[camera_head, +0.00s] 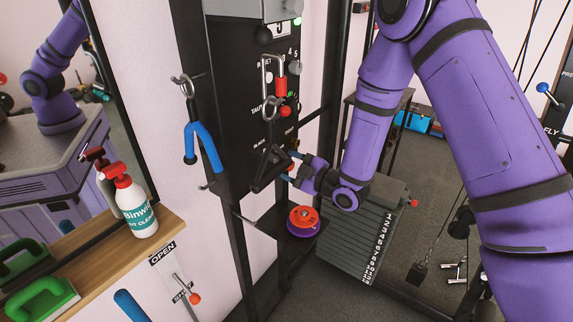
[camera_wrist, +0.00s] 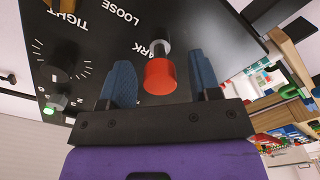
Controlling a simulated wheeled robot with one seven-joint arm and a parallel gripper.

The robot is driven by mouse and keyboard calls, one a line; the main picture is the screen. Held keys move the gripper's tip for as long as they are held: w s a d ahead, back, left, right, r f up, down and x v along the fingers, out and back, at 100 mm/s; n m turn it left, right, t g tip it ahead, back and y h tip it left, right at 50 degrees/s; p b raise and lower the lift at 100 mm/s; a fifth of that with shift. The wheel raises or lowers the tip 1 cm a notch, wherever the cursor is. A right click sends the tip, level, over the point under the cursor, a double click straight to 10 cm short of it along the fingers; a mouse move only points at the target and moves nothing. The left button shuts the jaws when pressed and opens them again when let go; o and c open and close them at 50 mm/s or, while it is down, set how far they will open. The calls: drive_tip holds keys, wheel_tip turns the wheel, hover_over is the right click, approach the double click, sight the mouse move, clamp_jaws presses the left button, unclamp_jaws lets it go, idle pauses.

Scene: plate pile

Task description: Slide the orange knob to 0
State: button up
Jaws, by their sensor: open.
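In the wrist view an orange-red cylindrical knob (camera_wrist: 160,76) with a grey collar stands out from a black panel (camera_wrist: 105,35). My gripper (camera_wrist: 163,82) has its two blue fingers spread, one on each side of this knob. A gap shows on both sides, so the fingers look apart from it. In the head view my gripper (camera_head: 296,167) is at the lower part of the tall black panel (camera_head: 230,85), partly behind a hanging black handle. The digits 4 and 5 show at the panel's upper right. I cannot make out a 0.
An orange-topped purple disc (camera_head: 303,220) lies on a ledge below my gripper. A dark dial (camera_wrist: 62,60) is on the panel. A spray bottle (camera_head: 135,208) stands on the wooden shelf at left.

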drive_tip(key=v, duration=0.9)
drive_tip(key=shift+s+d, duration=0.1)
drive_tip(key=shift+d, duration=0.05)
drive_tip(key=d+r+m+h, duration=0.9)
drive_tip(key=d+r+h, duration=0.35)
drive_tip(key=r, duration=0.55)
drive_tip(key=s+d+r+m+g, duration=0.2)
drive_tip(key=s+r+m, duration=0.1)
drive_tip(key=s, duration=0.6)
drive_tip(key=s+d+r+m+g+h, duration=0.1)
drive_tip(key=s+d+r+m+g, duration=0.1)
drive_tip(key=s, duration=0.6)
drive_tip(key=s+d+r+m+g, duration=0.1)
drive_tip(key=s+d+r+m, duration=0.1)
drive_tip(key=s+r+m, duration=0.3)
drive_tip(key=s, duration=0.4)
drive_tip(key=shift+s+d+g+h, duration=0.2)
drive_tip(key=shift+s+g+h, duration=0.15)
drive_tip(key=shift+g, duration=0.05)
